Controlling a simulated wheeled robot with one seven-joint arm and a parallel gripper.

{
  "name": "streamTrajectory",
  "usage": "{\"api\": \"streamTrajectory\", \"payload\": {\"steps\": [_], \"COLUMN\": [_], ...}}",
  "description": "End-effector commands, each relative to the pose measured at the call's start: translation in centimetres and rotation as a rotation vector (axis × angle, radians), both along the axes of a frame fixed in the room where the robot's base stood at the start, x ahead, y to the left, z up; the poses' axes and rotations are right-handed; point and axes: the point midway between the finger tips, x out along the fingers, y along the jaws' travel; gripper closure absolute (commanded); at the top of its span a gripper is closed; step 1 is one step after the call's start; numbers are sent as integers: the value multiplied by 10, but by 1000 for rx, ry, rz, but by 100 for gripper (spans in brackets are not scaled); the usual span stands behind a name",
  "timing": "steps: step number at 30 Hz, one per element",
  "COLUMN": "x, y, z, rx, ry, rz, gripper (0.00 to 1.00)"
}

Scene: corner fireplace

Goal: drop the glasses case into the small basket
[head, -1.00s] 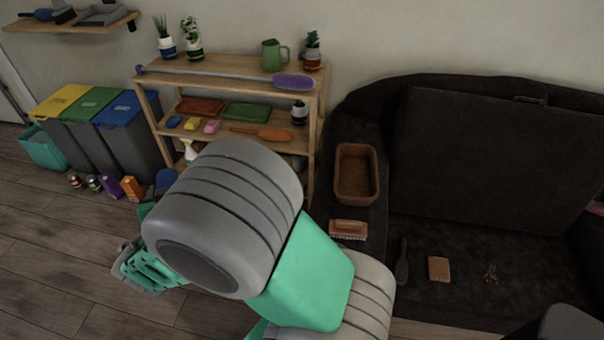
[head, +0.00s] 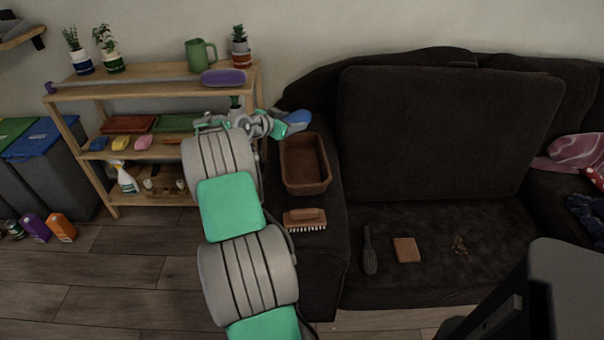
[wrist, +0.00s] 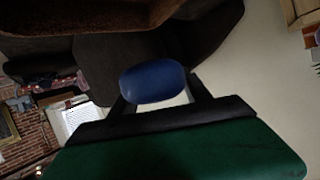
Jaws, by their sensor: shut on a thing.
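The glasses case is a blue rounded thing in my gripper; it shows in the head view (head: 297,118) and in the wrist view (wrist: 153,83). My gripper (head: 284,124) is shut on it, held up just left of the basket's far rim. The small basket (head: 305,186) is a brown, open-topped box on the sofa's left arm. It looks empty in the head view. A brown edge at the top of the wrist view (wrist: 60,20) looks like the basket's wall.
A wooden shelf (head: 150,90) with plants, a green jug and cleaning things stands left of the sofa. A brush (head: 305,219) lies on the sofa arm in front of the basket. The dark sofa seat (head: 430,280) holds a hairbrush (head: 369,250) and a brown square (head: 407,250).

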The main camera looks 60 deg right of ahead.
Motion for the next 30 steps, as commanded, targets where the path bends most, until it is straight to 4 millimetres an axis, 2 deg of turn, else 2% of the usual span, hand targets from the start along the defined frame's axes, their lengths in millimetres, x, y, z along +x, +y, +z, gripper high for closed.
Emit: {"api": "streamTrajectory", "payload": {"steps": [1, 3, 6, 11, 21, 29, 30], "x": [-14, -27, -34, -34, -34, -33, -33], "y": [-11, -20, -25, -25, -25, -25, -25], "z": [-6, -7, -9, -21, -65, -67, -67], "rx": [0, 1, 2, 4, 4, 2, 2], "ry": [-2, -4, -5, -4, -4, -5, -5], "rz": [-29, -56, -71, -71, -71, -70, -70], "gripper": [87, 87, 87, 87, 87, 87, 42]}}
